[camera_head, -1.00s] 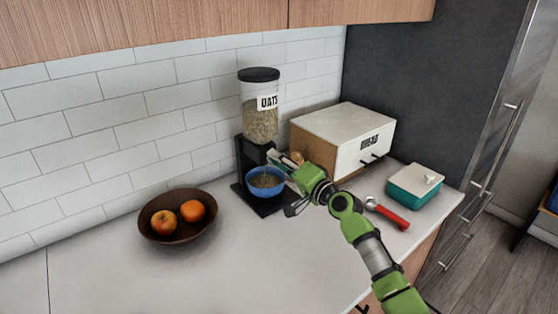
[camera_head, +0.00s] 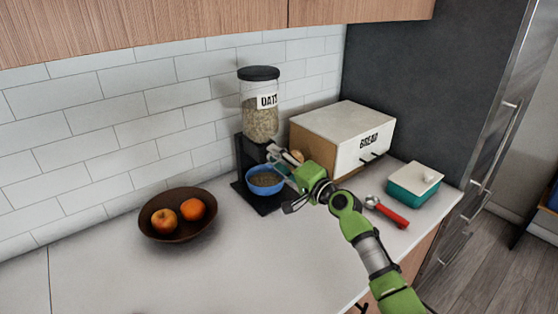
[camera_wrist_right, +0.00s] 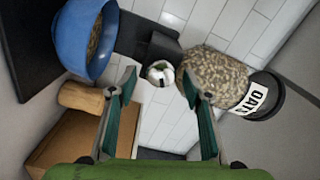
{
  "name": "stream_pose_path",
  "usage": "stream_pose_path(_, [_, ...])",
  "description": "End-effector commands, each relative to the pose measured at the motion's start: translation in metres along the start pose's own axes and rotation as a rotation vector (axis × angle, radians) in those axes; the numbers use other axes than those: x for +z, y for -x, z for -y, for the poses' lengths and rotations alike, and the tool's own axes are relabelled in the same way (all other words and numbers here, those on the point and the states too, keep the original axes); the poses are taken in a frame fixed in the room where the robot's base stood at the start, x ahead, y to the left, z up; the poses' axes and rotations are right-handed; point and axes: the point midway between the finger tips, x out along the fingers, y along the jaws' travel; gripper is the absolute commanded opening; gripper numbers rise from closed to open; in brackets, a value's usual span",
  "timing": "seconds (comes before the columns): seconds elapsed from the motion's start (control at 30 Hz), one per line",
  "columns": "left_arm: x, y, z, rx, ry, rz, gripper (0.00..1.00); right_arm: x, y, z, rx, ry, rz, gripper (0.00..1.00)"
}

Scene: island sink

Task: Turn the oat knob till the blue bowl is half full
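The oat dispenser (camera_head: 260,115) is a clear jar with a black lid and an OATS label on a black stand. Its shiny round knob (camera_wrist_right: 160,73) lies between the fingertips of my right gripper (camera_wrist_right: 159,82). The fingers are spread, with a visible gap on each side of the knob. The right gripper (camera_head: 284,176) also shows at the dispenser's front in the head view, partly hiding the blue bowl (camera_head: 262,190). The bowl stands upright on the dispenser's base with oats inside. It also shows in the wrist view (camera_wrist_right: 72,42). My left gripper is out of view.
A bread box (camera_head: 345,140) stands right of the dispenser. A teal container with a pale lid (camera_head: 416,184) and a red-handled scoop (camera_head: 388,213) lie further right. A brown bowl of fruit (camera_head: 175,230) sits at left. The front counter is clear.

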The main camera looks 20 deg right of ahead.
Motion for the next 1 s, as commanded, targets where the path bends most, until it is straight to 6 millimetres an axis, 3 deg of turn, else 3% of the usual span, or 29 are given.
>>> stream_pose_path(0.3, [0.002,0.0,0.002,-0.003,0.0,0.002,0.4,0.0,0.001,0.0,-0.001,0.001,0.0,0.45])
stream_pose_path(0.47, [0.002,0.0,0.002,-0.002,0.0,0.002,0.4,-0.001,0.012,0.0,0.0,0.003,-0.001,0.45])
stream_pose_path(1.0, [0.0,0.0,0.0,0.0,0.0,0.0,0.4,0.0,0.107,-0.001,0.002,0.002,0.001,0.45])
